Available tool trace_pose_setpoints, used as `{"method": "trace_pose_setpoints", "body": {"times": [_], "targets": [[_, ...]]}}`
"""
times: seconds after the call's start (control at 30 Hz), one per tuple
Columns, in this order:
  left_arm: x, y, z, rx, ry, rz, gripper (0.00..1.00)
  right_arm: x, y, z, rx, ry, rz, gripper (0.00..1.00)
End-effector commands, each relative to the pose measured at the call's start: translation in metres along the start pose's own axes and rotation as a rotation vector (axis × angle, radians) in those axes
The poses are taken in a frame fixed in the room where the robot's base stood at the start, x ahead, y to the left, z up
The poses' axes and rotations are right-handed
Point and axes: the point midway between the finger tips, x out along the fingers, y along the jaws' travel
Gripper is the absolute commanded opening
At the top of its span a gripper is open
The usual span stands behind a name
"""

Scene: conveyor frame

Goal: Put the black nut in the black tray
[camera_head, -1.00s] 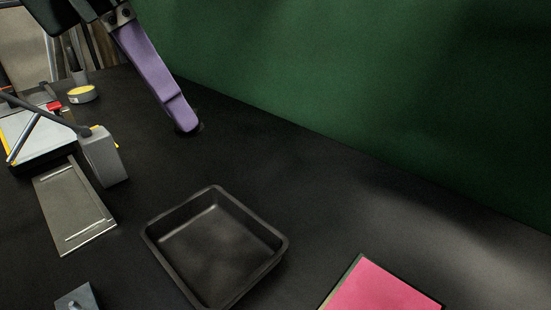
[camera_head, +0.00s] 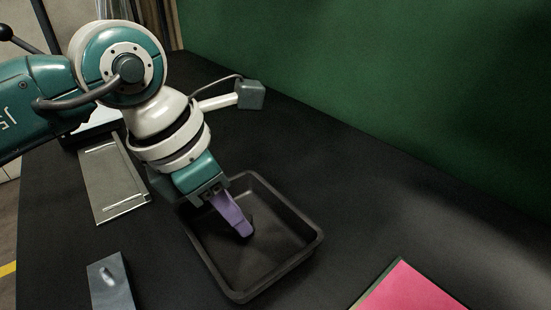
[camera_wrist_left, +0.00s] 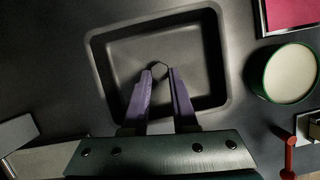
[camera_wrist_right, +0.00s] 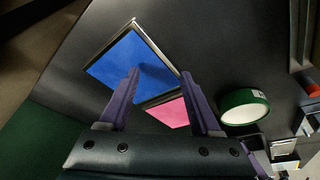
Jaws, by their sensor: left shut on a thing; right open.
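The black tray (camera_head: 277,252) lies on the dark table in the middle of the head view. It also fills the upper middle of the left wrist view (camera_wrist_left: 212,50). My left gripper (camera_head: 244,232), with purple fingers, points down over the tray's inside. In the left wrist view (camera_wrist_left: 159,76) its fingers are shut on the small black nut (camera_wrist_left: 159,69) at their tips. The nut is over the tray's floor; its height above it is hard to tell. My right gripper (camera_wrist_right: 161,75) is open and empty in the right wrist view, and is not in the head view.
A pink panel (camera_head: 410,288) lies right of the tray, and a blue panel (camera_wrist_right: 125,68) shows in the right wrist view. A green-and-white roll (camera_wrist_left: 290,74) is beside the tray. A grey metal plate (camera_head: 112,180) and a grey block (camera_head: 110,284) lie left.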

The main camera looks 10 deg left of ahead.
Motion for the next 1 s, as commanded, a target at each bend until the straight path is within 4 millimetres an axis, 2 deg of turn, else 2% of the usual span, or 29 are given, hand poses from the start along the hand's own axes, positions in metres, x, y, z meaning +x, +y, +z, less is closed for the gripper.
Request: {"method": "trace_pose_setpoints", "body": {"times": [0.1, 0.5, 0.53, 0.6, 0.8, 1.0], "targets": [[0.014, -0.001, -0.005, 0.0, -0.001, -0.002, 0.0, 0.004, 0.0, 0.001, 0.0, 0.0, 0.0, 0.64], [0.019, 0.0, -0.007, 0.001, -0.002, 0.0, 0.0, 0.007, 0.0, 0.002, -0.001, 0.0, 0.0, 0.64], [0.019, 0.0, -0.007, 0.001, -0.002, 0.0, 0.28, 0.007, 0.0, 0.002, -0.001, 0.0, 0.0, 0.64], [0.018, 0.0, -0.006, 0.001, -0.001, 0.0, 0.36, 0.006, 0.0, 0.002, -0.001, 0.0, 0.0, 0.64], [0.018, 0.0, -0.006, 0.001, -0.001, 0.0, 0.56, 0.006, 0.0, 0.002, -0.001, 0.0, 0.0, 0.64], [0.018, 0.0, -0.006, 0.001, -0.001, 0.0, 0.56, 0.006, 0.0, 0.002, -0.001, 0.0, 0.0, 0.64]]}}
